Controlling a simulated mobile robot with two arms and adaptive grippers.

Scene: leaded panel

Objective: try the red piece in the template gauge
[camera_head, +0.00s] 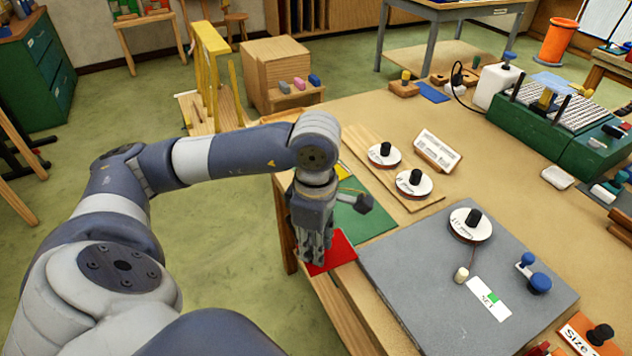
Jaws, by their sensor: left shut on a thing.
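The red piece (338,250) is a flat red sheet at the left edge of the table. It sticks out to the right from behind my left gripper (312,250). The fingers point down and are shut on the red piece; their tips hide part of it. I cannot tell whether the piece is lifted off the wood. An orange plate (577,340) with a black knob and a label reading "Size" is cut off at the bottom right; it may be the template gauge, but I cannot tell. My right gripper is not in view.
Green (370,222) and yellow sheets lie just behind the gripper. A grey board (400,275) carries a white disc (470,225), a small peg, a white card and a blue-knobbed tool (539,283). Two more knobbed discs stand on a wooden strip (425,203). A green machine (540,135) stands at the back right.

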